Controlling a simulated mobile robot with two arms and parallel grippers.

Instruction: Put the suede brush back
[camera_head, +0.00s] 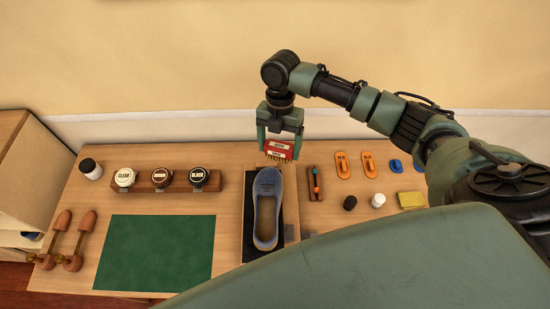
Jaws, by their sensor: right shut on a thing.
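My right gripper (279,146) is shut on the suede brush (281,149), a red block with pale lettering and tan bristles pointing down. The brush is held above the back of the table, over or just behind the toe of a blue shoe (258,189); whether the bristles touch the shoe is unclear. My left gripper is not in view.
To the right lie orange pieces (343,165), blue pieces (397,166), small bottles (378,200) and a yellow sponge (411,200).

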